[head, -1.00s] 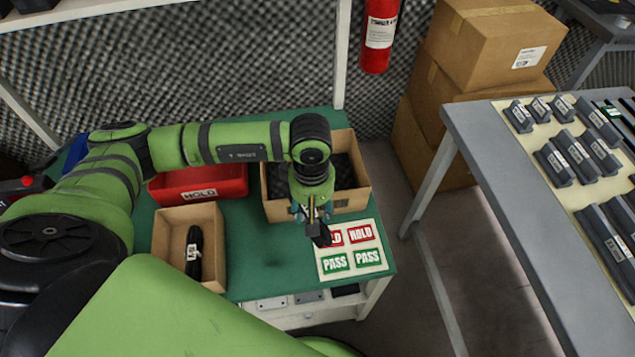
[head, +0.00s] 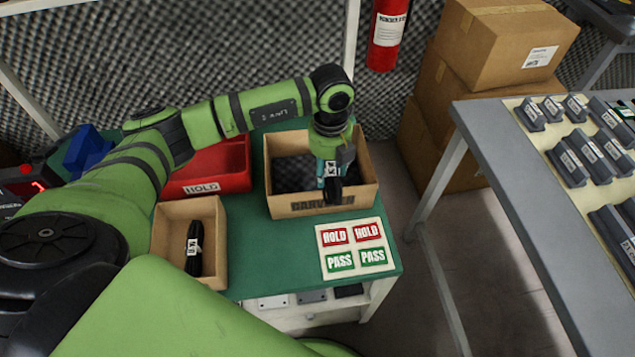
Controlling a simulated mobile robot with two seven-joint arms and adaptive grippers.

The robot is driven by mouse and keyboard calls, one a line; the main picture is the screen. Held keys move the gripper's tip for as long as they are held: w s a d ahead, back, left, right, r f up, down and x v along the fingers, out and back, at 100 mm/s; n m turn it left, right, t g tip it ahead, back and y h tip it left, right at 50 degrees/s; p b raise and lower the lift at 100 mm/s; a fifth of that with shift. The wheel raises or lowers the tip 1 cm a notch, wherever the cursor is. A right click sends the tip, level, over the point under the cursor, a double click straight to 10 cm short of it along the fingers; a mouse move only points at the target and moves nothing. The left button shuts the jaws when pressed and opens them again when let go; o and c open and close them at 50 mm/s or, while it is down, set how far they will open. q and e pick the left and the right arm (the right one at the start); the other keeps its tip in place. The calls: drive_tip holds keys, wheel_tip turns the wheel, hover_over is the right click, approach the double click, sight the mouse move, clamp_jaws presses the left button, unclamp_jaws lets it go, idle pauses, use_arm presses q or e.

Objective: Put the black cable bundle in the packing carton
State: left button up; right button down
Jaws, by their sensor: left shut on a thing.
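My left gripper (head: 329,170) points down and is shut on a black cable bundle (head: 334,189) with a white label. The bundle hangs at the front part of the packing carton (head: 294,208) and hides part of the lettering on its front wall. I cannot tell exactly how far above or inside the rim it is. The carton is open, with dark foam inside, on the green table. A second black bundle with a white label (head: 194,247) lies in a smaller open box (head: 160,245) at the left. My right gripper is not in view.
A red HOLD bin (head: 215,172) stands behind the small box. A HOLD/PASS label sheet (head: 352,250) lies at the table's front right. A grey table (head: 475,137) with several dark parts is at the right. Stacked boxes (head: 505,42) and a fire extinguisher (head: 388,35) are behind.

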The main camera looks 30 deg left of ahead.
use_arm(q)
drive_tip(key=n, duration=0.2)
drive_tip(key=w+n, duration=0.1)
drive_tip(key=n, duration=0.2)
drive_tip(key=shift+w+a, duration=0.15)
drive_tip(key=shift+w, duration=0.05)
drive_tip(key=n, duration=0.2)
drive_tip(key=w+n+b, duration=0.1)
drive_tip(key=n, duration=0.2)
drive_tip(key=shift+w+a+r, duration=0.1)
drive_tip(key=shift+r, duration=0.05)
drive_tip(key=n, duration=0.2)
drive_tip(key=w+n, duration=0.1)
drive_tip(key=n, duration=0.2)
drive_tip(key=shift+a+r, duration=0.1)
drive_tip(key=n, duration=0.3)
drive_tip(key=shift+w+a+r+n+b, duration=0.1)
drive_tip(key=shift+w+n+b, duration=0.2)
drive_tip(key=shift+n, duration=0.1)
drive_tip(key=shift+f, duration=0.25)
wheel_tip(320, 180, down, 10)
drive_tip(key=shift+r, duration=0.2)
drive_tip(key=shift+f, duration=0.55)
